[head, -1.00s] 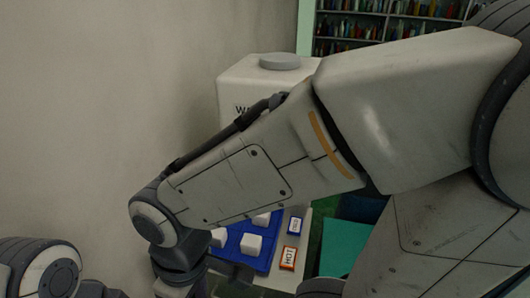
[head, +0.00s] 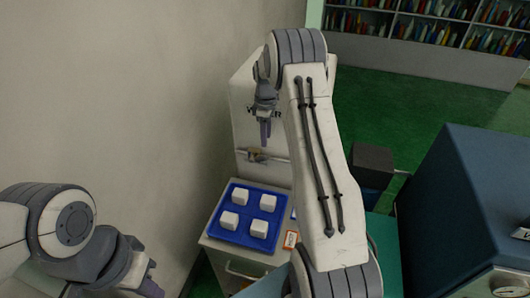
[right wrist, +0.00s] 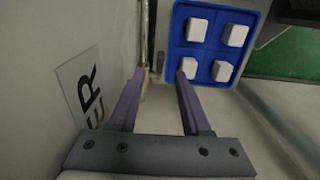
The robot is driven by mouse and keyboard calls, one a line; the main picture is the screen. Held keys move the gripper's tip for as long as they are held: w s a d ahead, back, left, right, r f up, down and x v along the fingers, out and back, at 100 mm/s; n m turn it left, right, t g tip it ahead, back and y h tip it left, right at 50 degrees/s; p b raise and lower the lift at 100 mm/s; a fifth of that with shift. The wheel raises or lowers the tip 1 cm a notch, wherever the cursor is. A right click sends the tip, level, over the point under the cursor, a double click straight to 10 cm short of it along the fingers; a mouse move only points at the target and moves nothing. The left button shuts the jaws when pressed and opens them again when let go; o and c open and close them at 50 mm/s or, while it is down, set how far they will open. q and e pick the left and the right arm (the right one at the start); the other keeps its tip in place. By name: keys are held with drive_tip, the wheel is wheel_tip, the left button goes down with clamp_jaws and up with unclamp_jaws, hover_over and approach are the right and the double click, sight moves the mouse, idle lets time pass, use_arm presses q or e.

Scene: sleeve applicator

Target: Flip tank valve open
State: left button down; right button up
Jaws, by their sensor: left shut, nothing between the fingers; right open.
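The white tank (head: 244,105) stands against the wall in the head view, partly behind my right arm. Its valve (head: 257,155), brassy with a pale bar, sits low on its front. My right gripper (head: 265,130) points down just above the valve, open and empty. In the right wrist view its purple fingers (right wrist: 159,72) are apart, beside the tank's face with a label ending in "ER" (right wrist: 83,92). A thin tan piece, perhaps the valve, shows near the left fingertip; contact is unclear. My left gripper (head: 145,288) is shut and empty at the lower left, partly cut off.
A blue tray (head: 227,236) with several white blocks stands on a pale cabinet (head: 215,250) below the valve. An orange-edged label (head: 291,240) lies beside it. A dark blue box (head: 470,190) is at right. Green floor is open behind.

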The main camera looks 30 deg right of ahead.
sight(265, 156)
wheel_tip(265, 156, down, 8)
drive_tip(key=p, duration=0.3)
drive_tip(key=shift+a+f, duration=0.1)
drive_tip(key=shift+f, duration=0.85)
clamp_jaws()
